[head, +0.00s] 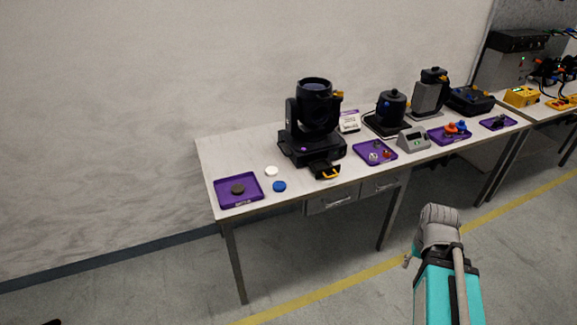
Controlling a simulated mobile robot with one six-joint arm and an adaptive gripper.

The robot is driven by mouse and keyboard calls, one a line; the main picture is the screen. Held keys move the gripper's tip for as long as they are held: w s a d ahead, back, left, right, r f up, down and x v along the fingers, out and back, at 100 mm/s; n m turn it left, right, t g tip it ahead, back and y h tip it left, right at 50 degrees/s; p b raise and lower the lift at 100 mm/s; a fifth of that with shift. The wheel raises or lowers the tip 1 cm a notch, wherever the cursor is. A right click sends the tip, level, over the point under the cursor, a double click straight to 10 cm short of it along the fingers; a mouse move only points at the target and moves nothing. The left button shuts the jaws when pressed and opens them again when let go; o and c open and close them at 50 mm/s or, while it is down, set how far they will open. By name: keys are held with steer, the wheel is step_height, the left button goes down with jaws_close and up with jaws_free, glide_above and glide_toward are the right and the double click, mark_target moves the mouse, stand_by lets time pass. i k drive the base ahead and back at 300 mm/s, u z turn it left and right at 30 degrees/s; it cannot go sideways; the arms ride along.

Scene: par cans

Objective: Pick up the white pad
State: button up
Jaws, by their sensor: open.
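The white pad (271,171) is a small round disc lying flat on the long workbench (222,151), near its left end. It lies apart from the blue disc (279,186), which is just in front of it, and right of the purple tray (226,203). A dark disc (238,189) lies in that tray. Nothing covers the white pad. Part of my arm shows at the lower right, in front of the bench and well away from the pad. I cannot make out my gripper's fingers in this view.
A tall black moving-head light (315,105) stands right of the pad, with a small black and yellow item (324,170) before it. More purple trays, a grey device (413,139) and other lights fill the bench's right side. The bench behind the pad is clear.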

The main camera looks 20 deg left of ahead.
mark_target(272, 171)
steer(key=u, duration=0.15)
steer(key=i, duration=1.1)
steer(key=u, duration=0.7)
